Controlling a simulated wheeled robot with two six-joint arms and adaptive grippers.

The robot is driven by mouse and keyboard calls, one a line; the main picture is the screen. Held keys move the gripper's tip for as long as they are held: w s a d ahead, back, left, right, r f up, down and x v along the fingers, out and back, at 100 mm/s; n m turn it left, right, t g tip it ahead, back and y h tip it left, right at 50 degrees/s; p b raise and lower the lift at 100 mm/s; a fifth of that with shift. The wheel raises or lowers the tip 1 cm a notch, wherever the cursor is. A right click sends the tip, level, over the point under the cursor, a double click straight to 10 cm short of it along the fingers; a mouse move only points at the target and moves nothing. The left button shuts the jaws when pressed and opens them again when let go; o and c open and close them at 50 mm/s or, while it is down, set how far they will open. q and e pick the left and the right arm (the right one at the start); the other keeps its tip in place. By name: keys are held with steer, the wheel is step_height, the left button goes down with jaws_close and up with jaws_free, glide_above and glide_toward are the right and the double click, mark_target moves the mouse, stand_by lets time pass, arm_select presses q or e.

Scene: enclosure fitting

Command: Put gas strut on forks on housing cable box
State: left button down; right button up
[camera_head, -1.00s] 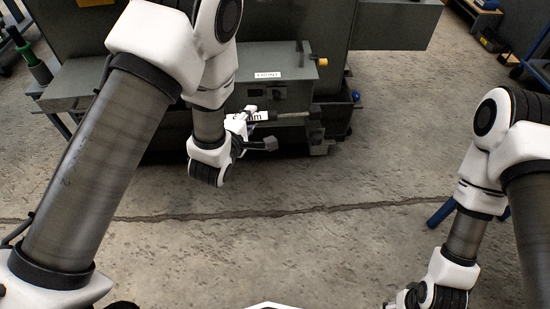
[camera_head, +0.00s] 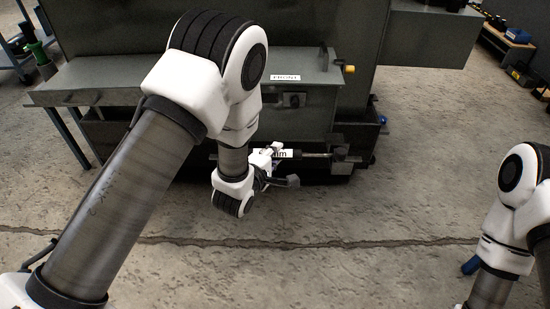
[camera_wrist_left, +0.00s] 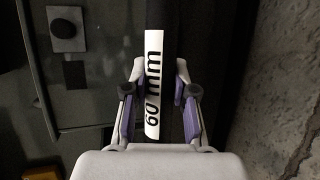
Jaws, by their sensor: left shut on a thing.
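The gas strut (camera_head: 314,155) is a thin rod with a dark body and a white "60 mm" label. It lies roughly level in front of the lower part of the grey housing cable box (camera_head: 318,98), which has a "FRONT" label. My left gripper (camera_head: 276,160) is shut around the strut at the label. In the left wrist view its purple-lined fingers (camera_wrist_left: 160,76) sit on both sides of the strut (camera_wrist_left: 153,85). The strut's right end is near a dark bracket (camera_head: 341,150); I cannot tell whether they touch. The forks are not clearly distinguishable. My right gripper is out of view.
A grey bench ledge (camera_head: 95,75) extends left of the box. A low shelf (camera_head: 508,37) stands at the far right. The concrete floor (camera_head: 370,215) in front is clear.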

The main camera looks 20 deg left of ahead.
arm_select(q)
steer(key=shift+s+r, duration=0.1)
steer(key=c, duration=0.9)
jaws_free()
steer(key=shift+c, duration=0.2)
steer(key=shift+s, duration=0.1)
steer(key=p+v, duration=0.3)
steer(key=v, duration=0.8)
steer(key=s+a+f+m+g+y, duration=0.1)
steer(key=s+a+f+m+g, duration=0.15)
steer(key=s+f+m, duration=0.35)
steer(key=s+a+f+m+g+y, duration=0.1)
steer(key=s+f+m+g, duration=0.2)
steer(key=f, duration=0.5)
steer(key=s+a+f+m+g, duration=0.1)
steer(key=s+f+m+g, duration=0.2)
steer(key=s, duration=0.4)
steer(key=s+a+f+m+g, duration=0.1)
steer(key=s+f+m+g, duration=0.3)
steer(key=s, duration=0.4)
steer(key=shift+s+a+f+m+g, duration=0.25)
steer(key=shift+s+f+m+g, duration=0.1)
steer(key=shift+m+g, duration=0.6)
